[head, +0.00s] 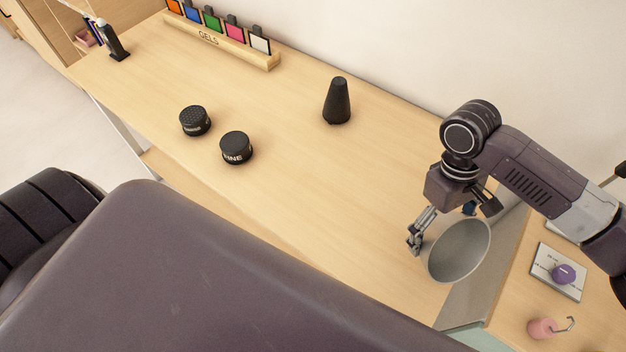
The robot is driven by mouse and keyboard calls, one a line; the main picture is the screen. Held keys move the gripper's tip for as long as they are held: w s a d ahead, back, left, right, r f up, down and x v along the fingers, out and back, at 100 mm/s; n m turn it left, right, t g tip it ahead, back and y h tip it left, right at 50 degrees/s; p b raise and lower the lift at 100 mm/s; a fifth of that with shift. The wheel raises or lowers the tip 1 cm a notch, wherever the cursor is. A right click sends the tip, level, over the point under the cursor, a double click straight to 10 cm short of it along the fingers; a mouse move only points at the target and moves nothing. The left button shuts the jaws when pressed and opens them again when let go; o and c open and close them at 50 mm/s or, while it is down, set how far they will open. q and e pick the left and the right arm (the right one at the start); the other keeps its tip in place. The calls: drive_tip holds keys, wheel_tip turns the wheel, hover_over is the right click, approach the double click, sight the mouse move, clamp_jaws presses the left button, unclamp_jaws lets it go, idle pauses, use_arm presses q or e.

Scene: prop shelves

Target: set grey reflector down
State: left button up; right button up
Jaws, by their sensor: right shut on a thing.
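The grey reflector (462,252) is a shallow round dish, tilted with its pale inner face toward me. My right gripper (440,227) is shut on it at its upper left rim. One finger shows to the left of the dish; the other is partly hidden. The dish is at the right end of the wooden table (330,200) and overlaps the table's edge in the picture. I cannot tell whether it touches the top. My left gripper is not in view.
A black cone (337,103) stands near the back edge. Two round black pieces (195,121) (236,147) sit left of it. A gels rack (222,38) is at the back left. Right of a gap, another surface holds a purple item (563,274) and a pink one (543,328). The table's middle is clear.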

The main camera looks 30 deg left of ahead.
drive_tip(key=a+n, duration=0.1)
drive_tip(key=w+a+n+h, duration=0.1)
drive_tip(key=a, duration=0.1)
drive_tip(key=w+a+r+n, duration=0.1)
drive_tip(key=n, duration=0.1)
drive_tip(key=shift+w+a+h, duration=0.15)
drive_tip(key=shift+h, duration=0.15)
drive_tip(key=w+a+r+n+t+y, duration=0.1)
drive_tip(key=a+r+n+t+y, duration=0.3)
drive_tip(key=a+n, duration=0.6)
drive_tip(key=a+r+n+t+y, duration=0.2)
drive_tip(key=a+r+n+y, duration=0.45)
drive_tip(key=n, duration=0.65)
drive_tip(key=w+a+r+n+t+y, duration=0.1)
drive_tip(key=a+r+n+t+y, duration=0.4)
drive_tip(key=a+n, duration=0.55)
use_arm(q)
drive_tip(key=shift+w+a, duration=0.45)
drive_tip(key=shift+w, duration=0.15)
use_arm(e)
drive_tip(key=shift+n+g+y, duration=0.45)
drive_tip(key=shift+g+y, duration=0.1)
drive_tip(key=shift+g, duration=0.25)
drive_tip(key=shift+f, duration=10.75)
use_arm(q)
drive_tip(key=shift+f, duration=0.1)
use_arm(e)
drive_tip(key=shift+f, duration=0.1)
